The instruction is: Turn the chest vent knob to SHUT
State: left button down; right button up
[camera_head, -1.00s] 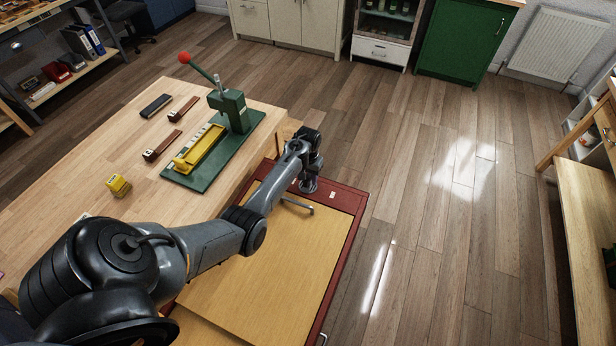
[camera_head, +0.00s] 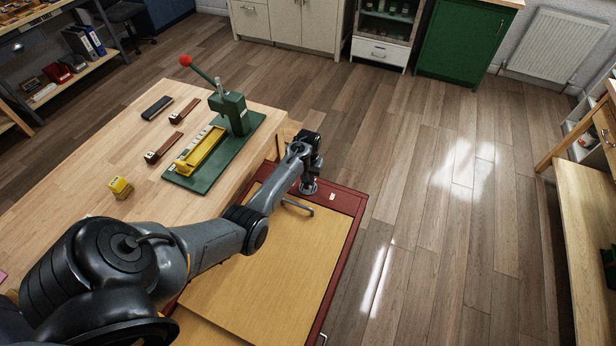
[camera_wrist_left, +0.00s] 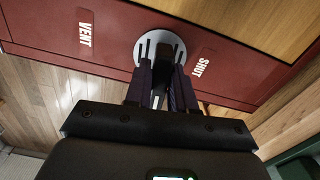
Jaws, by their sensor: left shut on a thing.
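The chest (camera_head: 270,250) has a dark red rim around a pale wooden lid in the head view. My left gripper (camera_head: 310,180) is at its far rim, over the round knob plate (camera_head: 309,188). In the left wrist view the fingers (camera_wrist_left: 165,55) are shut around the dark knob (camera_wrist_left: 172,52), which stands on a light round plate (camera_wrist_left: 140,50). The white VENT label (camera_wrist_left: 84,34) lies left of the plate and the SHUT label (camera_wrist_left: 200,67) lies right. The fingers partly hide the knob, and I cannot tell exactly where it points. My right gripper is not in view.
A grey bar handle (camera_head: 297,205) lies on the lid near my wrist. The wooden workbench (camera_head: 60,200) on the left carries a green press (camera_head: 232,112) with a red-balled lever and several small tools. The floor (camera_head: 420,220) right of the chest is clear.

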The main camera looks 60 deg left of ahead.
pick_arm(q)
jog(key=n+p, duration=0.2)
jog(key=n, duration=0.1)
jog(key=shift+r, duration=0.15)
jog(key=n+p, duration=0.1)
jog(key=n, duration=0.7)
jog(key=shift+f+n+p, duration=0.2)
jog(key=shift+n+p, duration=0.1)
jog(key=shift+p, duration=0.05)
jog(key=n, duration=0.4)
jog(key=shift+b, duration=0.3)
jog(key=shift+n, duration=0.4)
jog(key=c, duration=1)
grip_release()
jog(key=shift+c, duration=0.2)
